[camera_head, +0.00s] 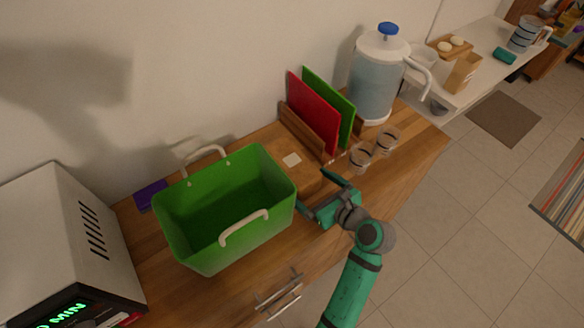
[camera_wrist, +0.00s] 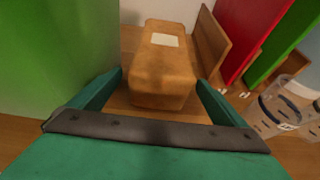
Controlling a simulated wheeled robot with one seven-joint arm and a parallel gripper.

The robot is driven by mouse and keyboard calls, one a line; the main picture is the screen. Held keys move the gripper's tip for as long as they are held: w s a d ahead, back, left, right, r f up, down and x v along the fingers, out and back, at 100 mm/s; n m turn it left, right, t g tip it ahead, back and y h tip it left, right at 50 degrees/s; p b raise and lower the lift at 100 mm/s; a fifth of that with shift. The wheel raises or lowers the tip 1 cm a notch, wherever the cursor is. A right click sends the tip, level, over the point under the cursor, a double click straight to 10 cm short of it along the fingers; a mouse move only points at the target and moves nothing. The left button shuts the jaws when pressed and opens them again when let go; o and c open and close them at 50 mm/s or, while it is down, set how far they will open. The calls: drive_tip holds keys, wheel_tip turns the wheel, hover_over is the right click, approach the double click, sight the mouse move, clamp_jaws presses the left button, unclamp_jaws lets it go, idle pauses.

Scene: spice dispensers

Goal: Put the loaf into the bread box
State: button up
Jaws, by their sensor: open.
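The loaf (camera_wrist: 164,73) is a brown block with a pale label on top. In the wrist view it lies just ahead of and between the two fingers of my gripper (camera_wrist: 160,88), which is open and empty. In the head view the loaf (camera_head: 302,173) sits on the wooden counter, right of the green bin, partly hidden by the bin and my gripper (camera_head: 325,192). The open green bin (camera_head: 176,222) with two pale handles is the likely bread box; its visible inside looks empty.
Red (camera_head: 313,112) and green boards stand in a wooden rack behind the loaf. Two clear cups (camera_head: 361,157) and a large water dispenser (camera_head: 376,75) are to the right. A microwave (camera_head: 60,240) stands at the left. A purple item (camera_head: 150,194) lies behind the bin.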

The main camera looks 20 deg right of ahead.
sight(297, 173)
drive_tip(key=shift+r+x, duration=0.15)
drive_tip(key=shift+x, duration=1.55)
drive_tip(key=shift+r+x, duration=0.2)
drive_tip(key=shift+x, duration=1.55)
drive_tip(key=shift+w, duration=0.15)
drive_tip(key=c, duration=1.5)
